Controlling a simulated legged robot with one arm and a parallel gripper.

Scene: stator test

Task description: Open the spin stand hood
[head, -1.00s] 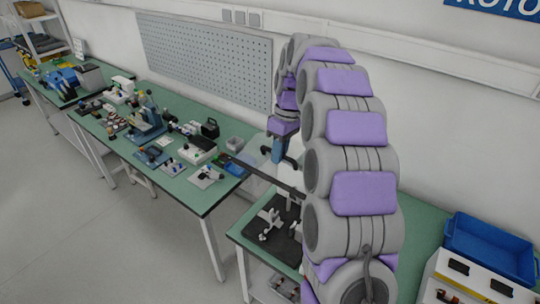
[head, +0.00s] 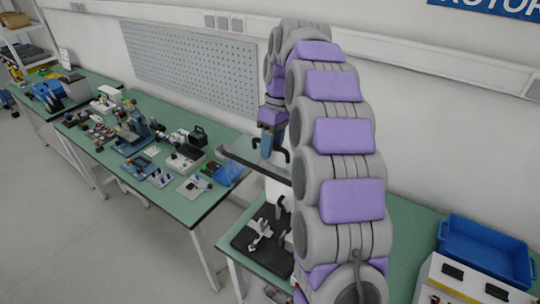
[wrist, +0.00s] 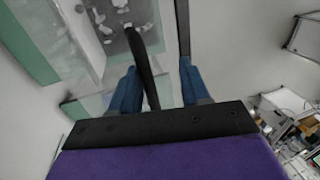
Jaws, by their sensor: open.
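The spin stand hood shows in the head view as a long dark edge bar (head: 245,165) that sticks out to the left of my arm, tilted; the rest is mostly hidden by the arm. In the wrist view a clear panel (wrist: 88,55) lies at the upper left, with stand parts seen through it. A black curved handle (wrist: 145,68) runs between my gripper's blue fingers (wrist: 158,85). The fingers are apart, and I cannot tell whether either touches the handle. In the head view my gripper (head: 268,148) points down above the stand, partly behind my arm.
A dark base plate with metal fixtures (head: 257,234) sits on the right bench. A blue bin (head: 487,248) and a white control box (head: 462,280) stand at the right. The left bench (head: 185,205) holds several tools. A pegboard wall (head: 190,62) is behind.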

